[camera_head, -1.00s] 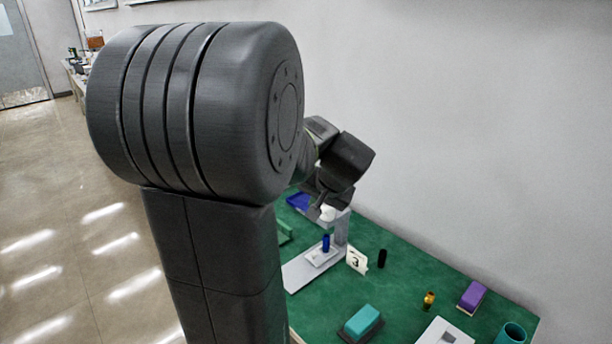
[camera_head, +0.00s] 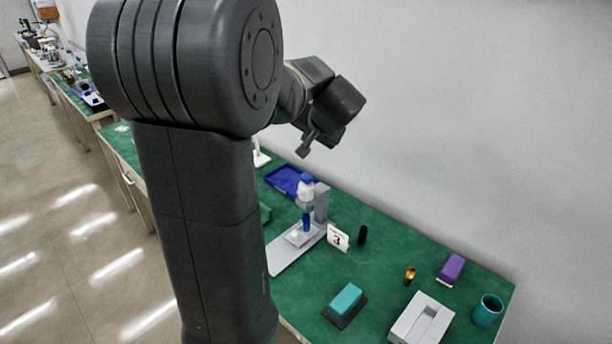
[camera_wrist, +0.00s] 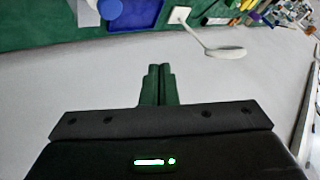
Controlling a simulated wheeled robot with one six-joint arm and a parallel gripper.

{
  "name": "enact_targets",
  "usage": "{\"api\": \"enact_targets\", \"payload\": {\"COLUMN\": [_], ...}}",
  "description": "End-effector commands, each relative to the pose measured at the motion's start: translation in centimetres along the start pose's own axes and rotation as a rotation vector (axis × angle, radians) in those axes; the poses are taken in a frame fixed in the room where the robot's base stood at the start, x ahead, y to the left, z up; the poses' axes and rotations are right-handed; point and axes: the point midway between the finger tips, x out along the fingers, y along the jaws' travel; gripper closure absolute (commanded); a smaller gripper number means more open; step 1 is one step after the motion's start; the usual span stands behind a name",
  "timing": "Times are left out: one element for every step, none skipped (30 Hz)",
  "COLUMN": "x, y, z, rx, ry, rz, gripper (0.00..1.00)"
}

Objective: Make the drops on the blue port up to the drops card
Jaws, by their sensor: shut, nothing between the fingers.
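The drops card (camera_head: 338,238) is a small white card showing a 3, standing on the green table beside a grey pump stand (camera_head: 321,204). A white bottle with a blue top (camera_head: 306,188) is held up in the stand. A small blue canister (camera_head: 306,222) stands upright below it on a pale plate. I cannot tell any drops on it. My gripper (camera_head: 308,150) is above and behind the stand, apart from it. In the wrist view my gripper (camera_wrist: 160,70) has its fingers together and empty. A blue round top (camera_wrist: 110,9) shows at that view's upper edge.
A blue tray (camera_head: 289,181) lies behind the stand. A black cylinder (camera_head: 362,235), teal block (camera_head: 346,299), amber vial (camera_head: 409,275), purple block (camera_head: 452,268), grey holder (camera_head: 421,321) and teal cup (camera_head: 487,310) are to the right. The wall (camera_head: 450,120) rises close behind.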

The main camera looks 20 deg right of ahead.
Motion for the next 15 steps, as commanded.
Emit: {"api": "enact_targets", "payload": {"x": [0.4,0.6,0.8,1.0,1.3,1.6,1.9,2.2,2.6,2.9,3.2,3.7,4.0,4.3,4.7], "y": [0.3,0.4,0.6,0.8,0.9,1.2,1.4,1.6,1.9,2.2,2.4,2.7,2.9,3.2,3.5], "z": [0.3,0.4,0.6,0.8,0.9,1.2,1.4,1.6,2.0,2.2,2.4,2.8,3.0,3.2,3.5], "rx": [0.0,0.0,0.0,0.0,0.0,0.0,0.0,0.001,0.001,0.001,0.001,0.001,0.001,0.001,0.001], "ry": [-0.001,-0.001,-0.001,-0.001,-0.001,-0.001,-0.001,-0.002,-0.002,-0.002,-0.002,-0.002,-0.002,-0.002,-0.001], "rz": [0.0,0.0,0.0,0.0,0.0,0.0,0.0,0.001,0.001,0.001,0.001,0.001,0.001,0.001,0.001], "gripper": [1.0,1.0,1.0,1.0,1.0,1.0,1.0,1.0,1.0,1.0,1.0,1.0,1.0,1.0,1.0]}}
